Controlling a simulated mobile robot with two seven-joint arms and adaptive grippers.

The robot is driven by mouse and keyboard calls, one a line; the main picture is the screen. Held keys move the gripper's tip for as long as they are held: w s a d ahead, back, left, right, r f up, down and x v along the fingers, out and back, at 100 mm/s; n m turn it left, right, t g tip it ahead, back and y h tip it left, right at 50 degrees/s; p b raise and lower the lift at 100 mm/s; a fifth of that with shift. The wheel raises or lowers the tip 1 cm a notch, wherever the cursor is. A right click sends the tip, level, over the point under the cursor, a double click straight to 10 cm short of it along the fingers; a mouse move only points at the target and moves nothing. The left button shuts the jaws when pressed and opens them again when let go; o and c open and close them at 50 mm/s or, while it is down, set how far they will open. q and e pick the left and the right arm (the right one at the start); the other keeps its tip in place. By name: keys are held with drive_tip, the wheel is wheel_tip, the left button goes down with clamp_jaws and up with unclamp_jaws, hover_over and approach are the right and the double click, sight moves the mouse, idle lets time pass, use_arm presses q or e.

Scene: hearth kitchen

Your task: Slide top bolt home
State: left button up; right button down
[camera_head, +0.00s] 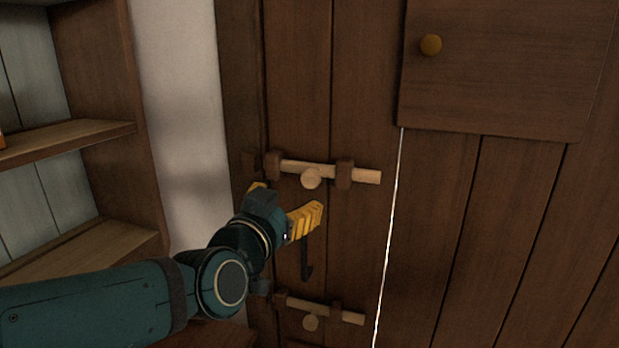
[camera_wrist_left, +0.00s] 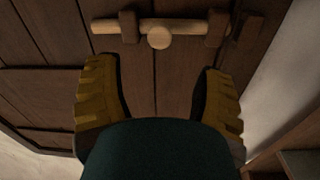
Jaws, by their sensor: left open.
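The top bolt is a pale wooden bar (camera_head: 365,176) lying across the dark plank door in two dark brackets. A round knob (camera_head: 311,178) sits on it between the brackets. In the left wrist view the bolt (camera_wrist_left: 185,25) runs across the top, its knob (camera_wrist_left: 158,38) lined up between the fingers but beyond their tips. A separate dark block (camera_wrist_left: 246,32), likely a keeper, stands past the bolt's end on the frame side. My left gripper (camera_head: 290,198) is open and empty, just below the bolt. My right gripper is not in view.
A lower bolt (camera_head: 351,317) with its own knob sits below my left gripper. A dark handle (camera_head: 306,262) hangs between the bolts. A shelf unit (camera_head: 100,134) stands at left, and a small knobbed panel (camera_head: 500,70) is at upper right. A bright gap (camera_head: 389,230) runs down right of the bolts.

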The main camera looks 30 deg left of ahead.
sight(309, 181)
use_arm(q)
drive_tip(key=w, duration=0.3)
drive_tip(key=w+a, duration=0.1)
drive_tip(key=w, duration=0.2)
drive_tip(key=w+a, duration=0.1)
drive_tip(key=w, duration=0.2)
drive_tip(key=shift+w+p, duration=0.3)
drive_tip(key=shift+w, duration=0.05)
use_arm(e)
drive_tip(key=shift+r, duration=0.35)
use_arm(q)
drive_tip(key=shift+c, duration=0.2)
